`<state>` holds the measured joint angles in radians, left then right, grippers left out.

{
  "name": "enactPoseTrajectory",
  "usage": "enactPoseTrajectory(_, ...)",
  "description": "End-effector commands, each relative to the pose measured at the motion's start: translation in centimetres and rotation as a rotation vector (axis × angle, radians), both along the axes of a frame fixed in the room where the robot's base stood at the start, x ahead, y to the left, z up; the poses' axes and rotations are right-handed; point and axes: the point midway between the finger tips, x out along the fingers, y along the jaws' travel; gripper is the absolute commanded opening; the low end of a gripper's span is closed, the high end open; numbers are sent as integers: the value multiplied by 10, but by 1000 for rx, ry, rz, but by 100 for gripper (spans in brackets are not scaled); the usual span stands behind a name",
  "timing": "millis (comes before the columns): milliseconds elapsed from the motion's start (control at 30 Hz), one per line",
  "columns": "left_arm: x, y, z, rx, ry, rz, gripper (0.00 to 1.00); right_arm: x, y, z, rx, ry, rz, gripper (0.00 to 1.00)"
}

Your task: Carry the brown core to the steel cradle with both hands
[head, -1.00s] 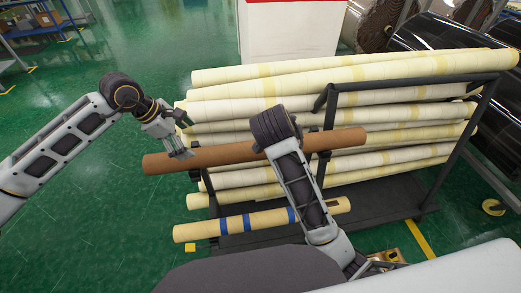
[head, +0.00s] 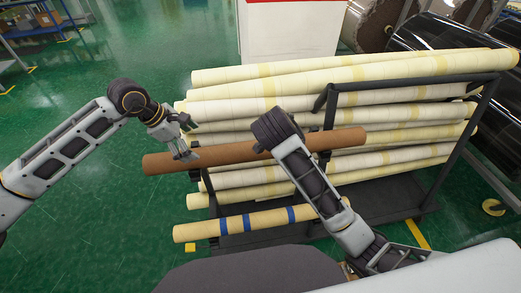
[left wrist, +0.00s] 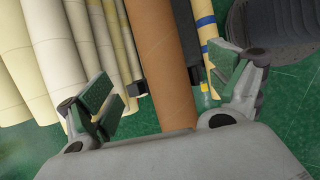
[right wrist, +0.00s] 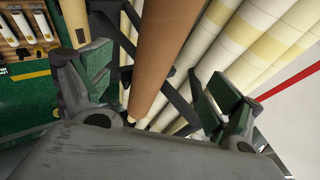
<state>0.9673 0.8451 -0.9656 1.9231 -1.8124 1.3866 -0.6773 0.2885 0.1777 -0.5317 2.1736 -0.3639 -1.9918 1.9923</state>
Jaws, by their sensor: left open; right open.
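The brown core (head: 225,153) is a long tube lying roughly level along the near side of the dark rack, on short dark arms. My left gripper (head: 184,142) is open at the core's left part; in the left wrist view the core (left wrist: 164,50) runs between the open fingers (left wrist: 168,95). My right gripper is hidden behind its own arm in the head view. In the right wrist view its open fingers (right wrist: 155,88) stand on both sides of the core (right wrist: 165,45). I cannot tell whether any finger touches it. I cannot make out a steel cradle.
The dark rack (head: 478,125) holds several pale yellow rolls (head: 240,92) behind the core. A yellow roll with blue bands (head: 262,220) lies lower in front. Large black rolls (head: 435,40) stand at the back right. Green floor (head: 95,215) is clear at the left.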

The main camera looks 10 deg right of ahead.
Motion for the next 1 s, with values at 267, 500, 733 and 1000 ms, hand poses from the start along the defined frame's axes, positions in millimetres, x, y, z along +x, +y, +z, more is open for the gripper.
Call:
enactPoseTrajectory(267, 1, -3, -5, 0, 0, -1, 92, 2, -6, -5, -5, 5, -6, 92)
enactPoseTrajectory(500, 3, -7, -17, 0, 3, -1, 92, 7, -13, -16, -8, 13, -12, 92)
enactPoseTrajectory(733, 6, -16, -36, -1, 3, -1, 92, 18, -21, -32, -9, 13, -12, 92)
enactPoseTrajectory(1000, 13, -28, -65, 0, 2, -1, 92, 35, -33, -57, -7, 14, -11, 92)
